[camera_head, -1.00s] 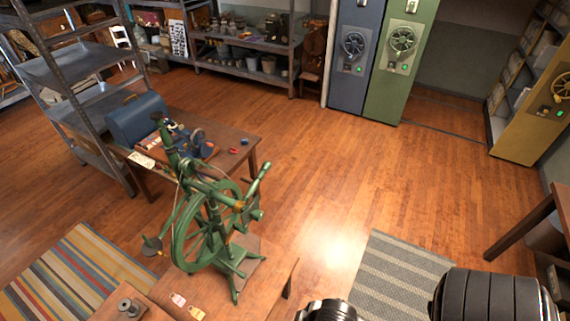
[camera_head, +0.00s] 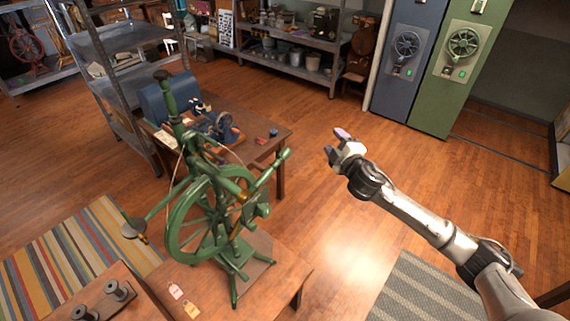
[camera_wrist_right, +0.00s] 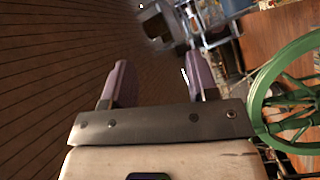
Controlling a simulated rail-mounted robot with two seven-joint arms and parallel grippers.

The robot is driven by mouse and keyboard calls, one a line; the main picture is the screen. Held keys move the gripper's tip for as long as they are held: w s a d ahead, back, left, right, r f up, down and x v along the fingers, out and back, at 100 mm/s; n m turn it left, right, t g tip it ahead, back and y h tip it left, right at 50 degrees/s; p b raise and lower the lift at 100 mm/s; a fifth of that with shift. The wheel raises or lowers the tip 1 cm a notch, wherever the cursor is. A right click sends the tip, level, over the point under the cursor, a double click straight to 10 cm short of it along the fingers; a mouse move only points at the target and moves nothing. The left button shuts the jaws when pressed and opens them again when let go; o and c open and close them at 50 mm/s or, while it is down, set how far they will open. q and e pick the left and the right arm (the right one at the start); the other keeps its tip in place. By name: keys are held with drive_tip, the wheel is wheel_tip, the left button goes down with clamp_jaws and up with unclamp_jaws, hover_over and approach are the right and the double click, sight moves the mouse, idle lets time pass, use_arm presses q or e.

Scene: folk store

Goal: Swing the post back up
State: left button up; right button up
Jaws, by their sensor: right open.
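A green spinning wheel (camera_head: 190,222) stands on a low wooden table, and part of its wheel shows at the right of the right wrist view (camera_wrist_right: 268,108). An upright green post (camera_head: 170,112) with a dark top rises from its back left. A slanted green post (camera_head: 271,172) leans up to the right. A thin arm ends in a dark disc (camera_head: 134,229) at the left. I cannot tell which part the task calls the post. My right gripper (camera_head: 335,145) is open and empty, right of the spinning wheel and apart from it; its purple-tipped fingers (camera_wrist_right: 156,82) are spread. My left gripper is not in view.
Behind the wheel, a wooden table (camera_head: 262,137) bears a blue domed case (camera_head: 165,98) and a small blue device (camera_head: 222,127). A metal shelf (camera_head: 108,40) stands at the left. Tags (camera_head: 176,291) lie on the front table. The floor (camera_head: 330,105) right of the tables is clear.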

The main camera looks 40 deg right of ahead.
wheel_tip(320, 180, up, 3)
drive_tip(key=w+d+n+t+y, duration=0.2)
drive_tip(key=n+y, duration=0.2)
drive_tip(key=n, duration=0.1)
drive_tip(key=n+g+y, duration=0.7)
drive_tip(key=n+y, duration=0.9)
approach(289, 152)
drive_tip(key=p+x, duration=0.1)
drive_tip(key=x, duration=0.2)
drive_tip(key=p+x, duration=0.1)
drive_tip(key=x, duration=0.2)
drive_tip(key=p+x, duration=0.1)
drive_tip(key=x, duration=0.3)
drive_tip(key=shift+f, duration=0.4)
drive_tip(key=shift+w+a+f, duration=0.1)
drive_tip(key=shift+w+a, duration=0.4)
drive_tip(key=shift+a, duration=0.05)
drive_tip(key=c, duration=0.5)
clamp_jaws()
